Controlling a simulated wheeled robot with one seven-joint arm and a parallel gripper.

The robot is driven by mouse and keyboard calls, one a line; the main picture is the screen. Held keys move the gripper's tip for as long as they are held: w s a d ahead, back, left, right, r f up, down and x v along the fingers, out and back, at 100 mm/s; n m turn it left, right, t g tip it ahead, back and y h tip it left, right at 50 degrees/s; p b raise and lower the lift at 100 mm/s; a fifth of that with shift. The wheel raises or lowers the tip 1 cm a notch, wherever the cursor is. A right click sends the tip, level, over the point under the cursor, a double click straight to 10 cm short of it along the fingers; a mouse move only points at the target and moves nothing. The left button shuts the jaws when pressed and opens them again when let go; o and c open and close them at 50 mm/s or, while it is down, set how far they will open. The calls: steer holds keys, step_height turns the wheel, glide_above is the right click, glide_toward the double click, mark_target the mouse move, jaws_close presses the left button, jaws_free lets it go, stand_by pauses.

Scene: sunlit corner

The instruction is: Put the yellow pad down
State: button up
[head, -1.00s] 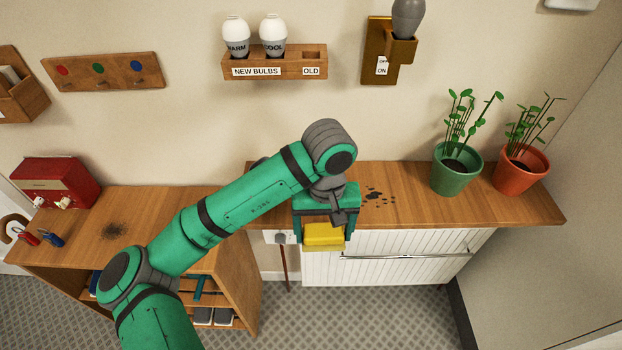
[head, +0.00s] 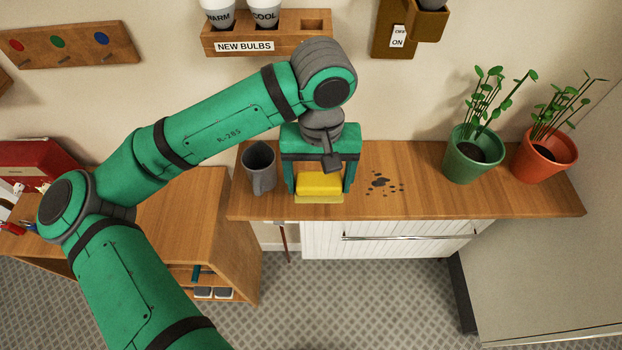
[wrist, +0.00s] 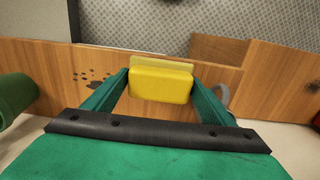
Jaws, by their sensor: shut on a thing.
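The yellow pad (head: 320,184) is held between the two green fingers of my gripper (head: 319,186) in the head view. The pad is over the wooden counter (head: 420,190), near its front edge. Whether it touches the wood or hangs just above it, I cannot tell. In the wrist view the pad (wrist: 160,82) sits between the fingertips of my gripper (wrist: 160,85), with a paler layer along its far side.
A grey jug (head: 259,168) stands close to the left of my gripper. Dark spots (head: 380,183) mark the counter just to the right. A green pot (head: 470,155) and an orange pot (head: 544,156) with plants stand further right. Bare counter lies between spots and pots.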

mark_target(312, 174)
steer(key=w+f, duration=0.2)
steer(key=f, duration=0.1)
steer(key=w+a+f, duration=0.1)
steer(key=w+f, duration=0.2)
steer(key=shift+w+a, duration=0.2)
steer(key=shift+w, duration=0.1)
steer(key=shift+w+f, duration=0.2)
steer(key=shift+f, duration=1.55)
steer(key=shift+f, duration=0.15)
steer(key=o, duration=0.9)
step_height(312, 174, up, 12)
steer(key=shift+r, duration=0.2)
